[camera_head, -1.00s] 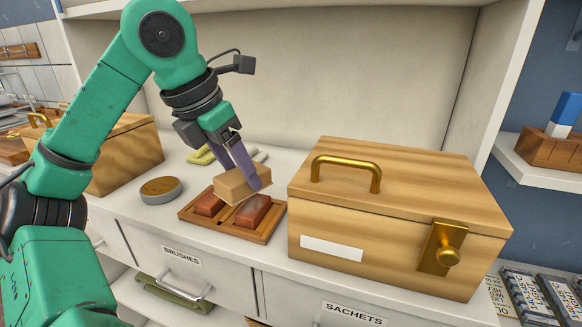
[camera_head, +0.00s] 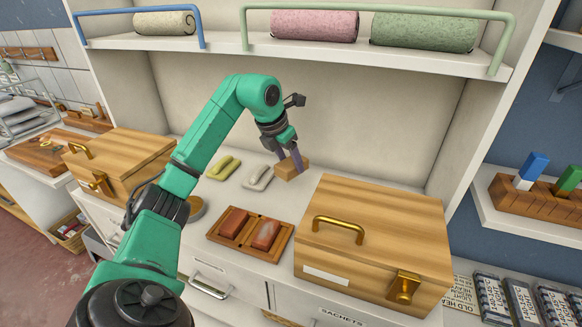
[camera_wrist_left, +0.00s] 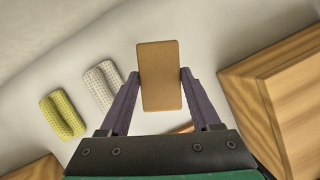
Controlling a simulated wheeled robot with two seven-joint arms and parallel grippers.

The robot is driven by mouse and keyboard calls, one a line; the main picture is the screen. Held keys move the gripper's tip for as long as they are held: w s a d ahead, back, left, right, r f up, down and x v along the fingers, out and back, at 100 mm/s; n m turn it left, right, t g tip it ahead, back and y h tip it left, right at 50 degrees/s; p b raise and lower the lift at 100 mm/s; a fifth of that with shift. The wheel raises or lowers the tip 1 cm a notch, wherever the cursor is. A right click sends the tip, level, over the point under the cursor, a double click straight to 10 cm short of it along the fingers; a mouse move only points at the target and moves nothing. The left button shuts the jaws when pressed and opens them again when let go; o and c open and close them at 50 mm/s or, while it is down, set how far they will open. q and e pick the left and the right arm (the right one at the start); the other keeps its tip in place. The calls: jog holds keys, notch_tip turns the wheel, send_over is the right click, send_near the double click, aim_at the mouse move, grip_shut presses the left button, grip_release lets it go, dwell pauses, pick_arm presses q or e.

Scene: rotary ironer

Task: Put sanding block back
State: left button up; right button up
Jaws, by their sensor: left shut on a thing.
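The sanding block (camera_head: 291,168) is a tan, box-shaped block near the back of the counter. My left gripper (camera_head: 297,162) is shut on it, one finger on each side. In the left wrist view the block (camera_wrist_left: 159,75) sits between the two purple fingers of the left gripper (camera_wrist_left: 159,80). I cannot tell whether the block touches the counter or hangs just above it. My right gripper is not in view.
A large wooden box (camera_head: 375,245) with a brass handle stands right of the tray. A yellow-green item (camera_head: 224,167) and a whitish item (camera_head: 258,178) lie left of the block. Another wooden box (camera_head: 120,160) is at left. A shelf with rolls (camera_head: 315,25) hangs above.

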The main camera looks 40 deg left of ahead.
pick_arm(q)
notch_tip(320, 180, down, 7)
jog(key=shift+w+r, duration=0.15)
jog(key=shift+r, duration=0.05)
jog(key=shift+w+a+f, duration=0.15)
jog(key=shift+w, duration=0.1)
jog(key=shift+f, duration=0.1)
jog(key=shift+f, duration=0.1)
jog(key=o, duration=1.3)
